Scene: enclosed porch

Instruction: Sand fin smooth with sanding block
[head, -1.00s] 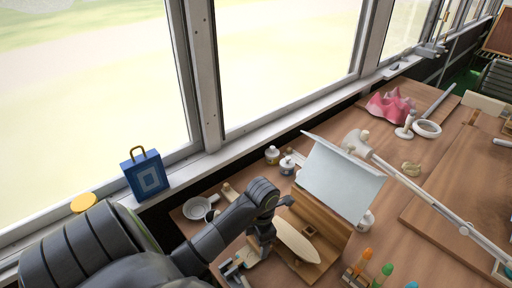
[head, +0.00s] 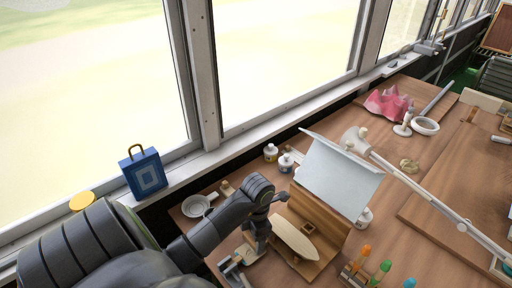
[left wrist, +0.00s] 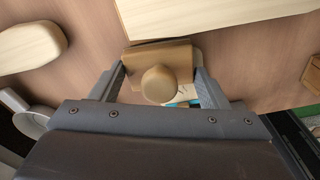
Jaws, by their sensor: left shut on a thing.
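The fin (head: 295,237) is a pale, long, pointed wooden oval. It lies on the brown wooden stand (head: 316,262) in the head view. My left gripper (head: 254,244) is just left of the fin, low over the bench and apart from it. In the left wrist view, my left gripper (left wrist: 160,88) has its fingers on both sides of a tan wooden block with a round knob, which looks like the sanding block (left wrist: 160,56). The block's underside is hidden. My right gripper is not in view.
A light-blue sheet (head: 338,177) leans on the stand behind the fin. A lamp arm (head: 425,196) crosses at right. Colored-handled tools (head: 384,268) stand at the front right. A white dish (head: 196,206) and small jars (head: 285,163) stand near the window. Bench behind the lamp is partly clear.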

